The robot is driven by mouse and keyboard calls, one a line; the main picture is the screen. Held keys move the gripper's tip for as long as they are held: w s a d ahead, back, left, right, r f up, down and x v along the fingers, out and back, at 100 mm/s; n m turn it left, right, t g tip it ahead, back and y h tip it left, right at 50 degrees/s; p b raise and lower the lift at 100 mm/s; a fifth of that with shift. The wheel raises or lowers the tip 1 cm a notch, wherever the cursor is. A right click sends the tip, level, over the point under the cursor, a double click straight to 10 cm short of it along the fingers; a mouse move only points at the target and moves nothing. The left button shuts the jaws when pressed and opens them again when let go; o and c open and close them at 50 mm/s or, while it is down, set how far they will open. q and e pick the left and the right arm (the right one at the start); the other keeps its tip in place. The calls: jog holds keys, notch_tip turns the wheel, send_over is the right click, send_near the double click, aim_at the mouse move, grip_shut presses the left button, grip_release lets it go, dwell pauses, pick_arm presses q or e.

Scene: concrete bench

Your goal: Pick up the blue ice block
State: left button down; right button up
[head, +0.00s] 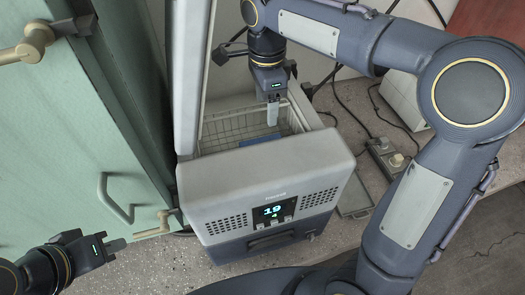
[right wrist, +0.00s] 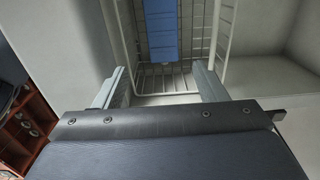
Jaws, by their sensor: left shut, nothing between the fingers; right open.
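The blue ice block (head: 260,140) lies inside the wire basket of the open cooler, mostly hidden in the head view by the cooler's front wall. In the right wrist view the ice block (right wrist: 161,30) shows at the top, against the basket wires. My right gripper (head: 272,118) points down into the cooler above the basket. Its two fingers (right wrist: 160,88) are spread apart with nothing between them, and the block lies beyond them. My left gripper (head: 118,244) is shut and empty at the lower left, near the green cabinet.
The cooler (head: 265,185) has a lit display and its lid (head: 190,65) stands up at the left. The wire basket (head: 222,132) has a rim around the block. A green cabinet (head: 85,140) stands at the left. A power strip (head: 386,155) with cables lies at the right.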

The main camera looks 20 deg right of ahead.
notch_tip(320, 180, down, 8)
jog(key=b, duration=0.7)
jog(key=shift+r, duration=0.2)
jog(key=shift+w+a+f+p, duration=0.1)
jog(key=shift+f+p, duration=0.05)
jog(key=shift+f, duration=1.15)
jog(key=shift+w+a+f+p, duration=0.1)
jog(key=shift+a+f+p, duration=0.05)
jog(key=shift+f, duration=1.1)
jog(key=shift+a+f+p, duration=0.1)
jog(key=shift+f+p, duration=0.05)
jog(key=shift+f, duration=1.15)
jog(key=shift+r, duration=0.1)
jog(key=c, duration=0.9)
